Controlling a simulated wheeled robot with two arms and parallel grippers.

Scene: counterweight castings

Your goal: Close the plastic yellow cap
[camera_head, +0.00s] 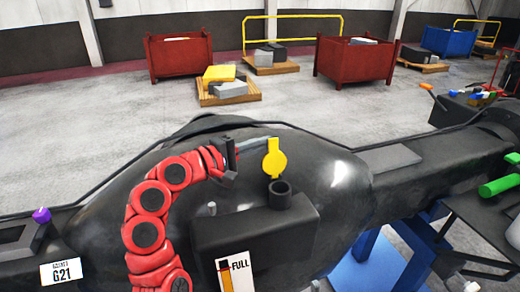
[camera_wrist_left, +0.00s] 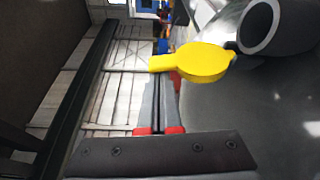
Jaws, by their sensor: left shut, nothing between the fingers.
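The yellow cap (camera_head: 274,158) stands upright, flat face toward me, just behind the dark filler neck (camera_head: 280,193). The neck's round mouth is open and uncovered. In the left wrist view the cap (camera_wrist_left: 205,62) shows as a disc with a tab, beside the open neck (camera_wrist_left: 262,25). My left gripper (camera_head: 266,141) reaches in from the left with its grey fingers shut and empty. Its fingertips are at the upper part of the cap, and the wrist view shows the fingers (camera_wrist_left: 160,88) close to the tab. Whether they touch it is unclear. My right gripper is not in view.
The neck rises from a dark block on a large rounded black casting (camera_head: 330,165). A level gauge marked FULL (camera_head: 237,272) is below it. A purple knob (camera_head: 41,215) and G21 label are at left, green handles (camera_head: 500,186) at right. Red bins (camera_head: 355,60) stand on the far floor.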

